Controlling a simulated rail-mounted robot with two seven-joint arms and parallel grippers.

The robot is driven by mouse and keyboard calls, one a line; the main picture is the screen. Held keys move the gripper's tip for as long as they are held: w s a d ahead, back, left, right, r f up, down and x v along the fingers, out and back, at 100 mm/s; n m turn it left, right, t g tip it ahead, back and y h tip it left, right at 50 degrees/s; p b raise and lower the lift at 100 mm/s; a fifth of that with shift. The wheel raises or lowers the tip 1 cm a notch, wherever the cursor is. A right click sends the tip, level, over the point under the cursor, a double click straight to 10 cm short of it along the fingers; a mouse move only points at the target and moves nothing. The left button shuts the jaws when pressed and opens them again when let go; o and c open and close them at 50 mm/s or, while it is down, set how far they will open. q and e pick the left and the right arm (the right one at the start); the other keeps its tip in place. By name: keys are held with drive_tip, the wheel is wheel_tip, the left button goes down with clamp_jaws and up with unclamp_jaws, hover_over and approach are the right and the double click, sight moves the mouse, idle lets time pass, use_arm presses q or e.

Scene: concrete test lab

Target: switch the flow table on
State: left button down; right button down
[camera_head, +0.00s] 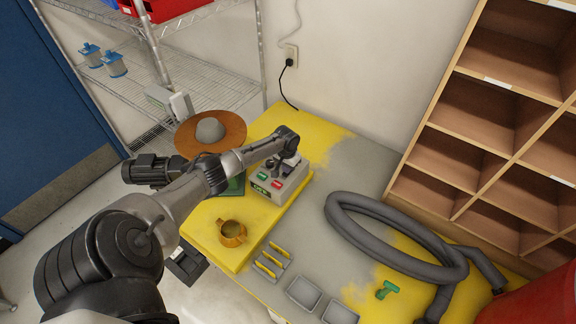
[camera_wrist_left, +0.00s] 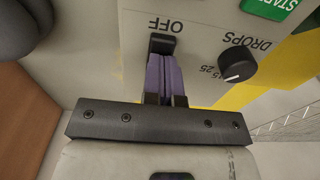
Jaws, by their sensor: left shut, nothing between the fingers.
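The flow table's control box (camera_head: 268,197) is light grey and stands on the yellow bench. Its top carries a green and a red button. In the left wrist view the box face (camera_wrist_left: 205,50) shows upside-down: a black switch (camera_wrist_left: 162,43) beside the word OFF, a black DROPS knob (camera_wrist_left: 237,64) and part of a green START button (camera_wrist_left: 268,6). The flow table's round brown disc (camera_head: 232,127) bears a grey mound. My left gripper (camera_head: 284,161) is over the box, shut and empty; its purple-padded fingertips (camera_wrist_left: 164,62) are right at the switch. Contact is unclear.
A brass-coloured mould (camera_head: 231,233) stands on the yellow plate in front of the box. A grey hose (camera_head: 390,233) coils to the right, by wooden pigeonholes (camera_head: 480,150). Grey trays (camera_head: 303,292) and a green object (camera_head: 386,290) lie near the front.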

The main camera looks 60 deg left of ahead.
use_arm(q)
drive_tip(key=shift+s+d+r+p, duration=0.1)
drive_tip(key=shift+s+d+p, duration=0.15)
drive_tip(key=shift+p, duration=0.15)
drive_tip(key=r+p, duration=0.4)
drive_tip(key=shift+w+a+r, duration=0.15)
drive_tip(key=shift+a+r, duration=0.05)
drive_tip(key=shift+r, duration=0.15)
wheel_tip(320, 180, up, 9)
drive_tip(key=b, duration=0.1)
drive_tip(key=shift+s, duration=0.2)
drive_tip(key=shift+d, duration=0.1)
drive_tip(key=a+m+y+b, duration=0.1)
drive_tip(key=a+y+b, duration=0.2)
drive_tip(key=a+b, duration=0.75)
drive_tip(key=d+n+t+h+b, duration=0.1)
drive_tip(key=d+h+b, duration=0.1)
drive_tip(key=d, duration=0.9)
drive_tip(key=shift+s+r+b, duration=0.15)
drive_tip(key=shift+s+b, duration=0.25)
drive_tip(key=shift+b, duration=0.4)
